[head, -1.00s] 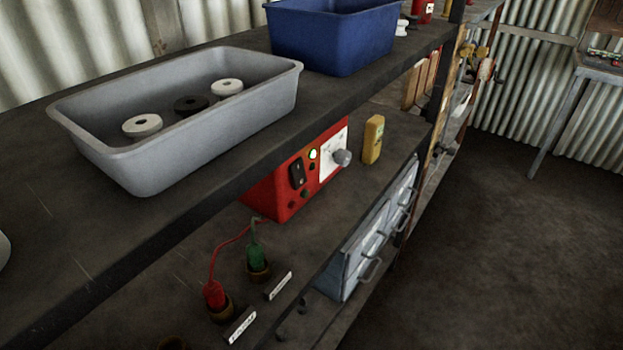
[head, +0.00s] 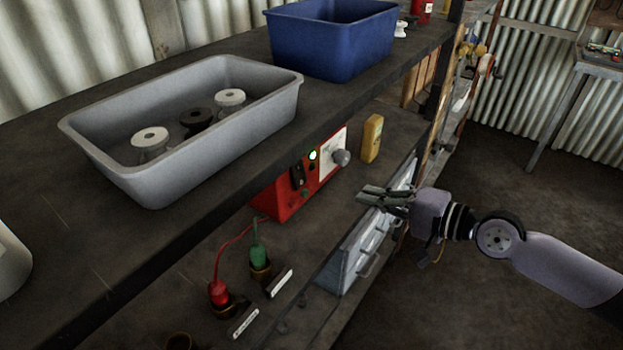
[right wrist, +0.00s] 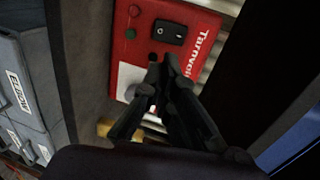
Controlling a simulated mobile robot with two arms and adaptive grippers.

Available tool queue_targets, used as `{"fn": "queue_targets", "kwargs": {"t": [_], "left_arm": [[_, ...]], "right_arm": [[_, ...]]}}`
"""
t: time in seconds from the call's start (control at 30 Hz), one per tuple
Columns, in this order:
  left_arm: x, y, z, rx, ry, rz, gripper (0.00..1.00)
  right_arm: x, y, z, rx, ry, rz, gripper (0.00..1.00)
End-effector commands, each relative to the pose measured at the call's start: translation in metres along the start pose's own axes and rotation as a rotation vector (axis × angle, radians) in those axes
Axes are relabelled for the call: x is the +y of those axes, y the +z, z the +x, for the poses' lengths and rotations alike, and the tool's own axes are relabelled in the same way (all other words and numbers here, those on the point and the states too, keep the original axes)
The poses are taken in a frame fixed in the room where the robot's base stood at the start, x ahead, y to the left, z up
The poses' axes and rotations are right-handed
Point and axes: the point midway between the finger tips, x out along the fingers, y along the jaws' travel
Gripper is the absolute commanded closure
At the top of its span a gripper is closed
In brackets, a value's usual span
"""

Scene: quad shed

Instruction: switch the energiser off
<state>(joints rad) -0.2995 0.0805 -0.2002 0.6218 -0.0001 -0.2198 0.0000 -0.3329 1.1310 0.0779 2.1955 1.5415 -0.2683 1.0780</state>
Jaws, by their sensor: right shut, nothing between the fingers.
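In the right wrist view the rocker (right wrist: 168,32) shows close up on the red front (right wrist: 127,75). My right gripper (head: 362,194) is shut and empty, in front of the energiser and to the right of the rocker, apart from it in the head view. In the right wrist view its fingertips (right wrist: 161,66) overlap the panel just below the rocker. My left gripper is not in view.
The upper shelf overhangs the energiser and carries a grey tub (head: 190,165) and a blue tub (head: 330,45). A yellow device (head: 372,138) stands right of the energiser. Red (head: 219,293) and green (head: 259,258) plugs stand at front left. Grey drawers (head: 360,250) lie below my right gripper.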

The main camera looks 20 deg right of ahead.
Motion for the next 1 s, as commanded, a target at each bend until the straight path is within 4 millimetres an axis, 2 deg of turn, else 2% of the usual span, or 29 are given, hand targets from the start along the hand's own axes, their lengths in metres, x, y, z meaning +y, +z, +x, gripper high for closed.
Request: {"fn": "queue_targets", "kwargs": {"t": [0.1, 0.57, 0.77, 1.0], "left_arm": [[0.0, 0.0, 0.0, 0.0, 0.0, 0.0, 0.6], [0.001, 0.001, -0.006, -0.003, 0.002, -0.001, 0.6], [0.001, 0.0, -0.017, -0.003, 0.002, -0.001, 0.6], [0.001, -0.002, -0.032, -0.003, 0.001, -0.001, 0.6]], "right_arm": [[-0.005, 0.006, 0.0, -0.017, -0.004, 0.013, 1.0], [-0.007, 0.004, 0.007, -0.011, -0.008, 0.012, 1.0], [-0.01, 0.005, 0.029, -0.013, -0.011, 0.01, 1.0], [-0.011, 0.006, 0.073, -0.013, -0.011, 0.014, 1.0]]}}
